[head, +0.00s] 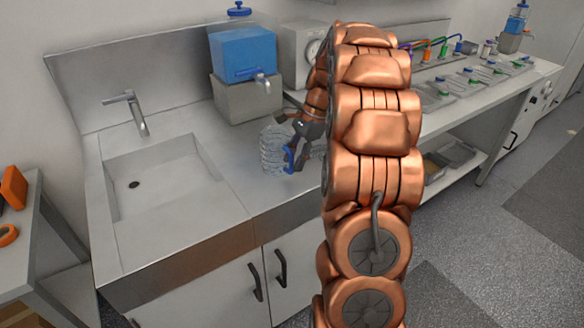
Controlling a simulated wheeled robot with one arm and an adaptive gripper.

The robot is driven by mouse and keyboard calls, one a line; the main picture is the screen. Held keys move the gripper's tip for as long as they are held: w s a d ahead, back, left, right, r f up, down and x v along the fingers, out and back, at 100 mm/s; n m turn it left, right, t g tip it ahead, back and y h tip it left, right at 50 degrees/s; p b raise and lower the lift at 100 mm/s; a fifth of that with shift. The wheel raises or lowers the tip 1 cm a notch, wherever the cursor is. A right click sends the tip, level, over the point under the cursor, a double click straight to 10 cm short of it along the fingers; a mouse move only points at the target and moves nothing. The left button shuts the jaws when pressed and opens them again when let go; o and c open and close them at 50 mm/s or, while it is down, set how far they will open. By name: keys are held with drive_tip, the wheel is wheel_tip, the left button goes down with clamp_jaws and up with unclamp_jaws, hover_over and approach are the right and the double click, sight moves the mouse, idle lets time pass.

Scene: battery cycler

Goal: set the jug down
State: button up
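The clear ribbed jug (272,151) is in the middle of the head view, at the counter just right of the sink and in front of the blue tank. A blue part, seemingly its handle, is on its right side. My gripper (294,148) is dark and reaches down to the jug's right side, at the blue part. The fingertips are small and partly hidden, so I cannot tell whether they are closed on the handle. I also cannot tell whether the jug's base touches the steel counter (245,182).
A sink (160,183) with a faucet (137,112) is at left. The blue tank (242,54) with a tap stands on a grey block (238,101) behind the jug. A white device with a dial (297,50) stands beside it. My arm hides the counter to the right.

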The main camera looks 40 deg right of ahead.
drive_tip(key=b+v, duration=0.1)
drive_tip(key=v, duration=0.8)
drive_tip(key=s+a+n+g+h, duration=0.1)
drive_tip(key=s+a+n, duration=0.3)
drive_tip(key=a, duration=0.6)
drive_tip(key=s+a+n+g+h, duration=0.1)
drive_tip(key=s+a+n, duration=0.35)
drive_tip(key=a, duration=0.55)
drive_tip(key=s+a+f+n+h, duration=0.1)
drive_tip(key=s+a+f+n, duration=0.1)
drive_tip(key=s, duration=0.4)
drive_tip(key=s+a+f+n, duration=0.3)
drive_tip(key=s+f+n, duration=0.1)
drive_tip(key=s, duration=0.3)
drive_tip(key=s+a+f+n+h, duration=0.1)
drive_tip(key=s+a+f+n, duration=0.2)
drive_tip(key=s+n, duration=0.2)
drive_tip(key=shift+s+f+h, duration=0.3)
drive_tip(key=shift+s+f, duration=0.1)
drive_tip(key=shift+s, duration=0.75)
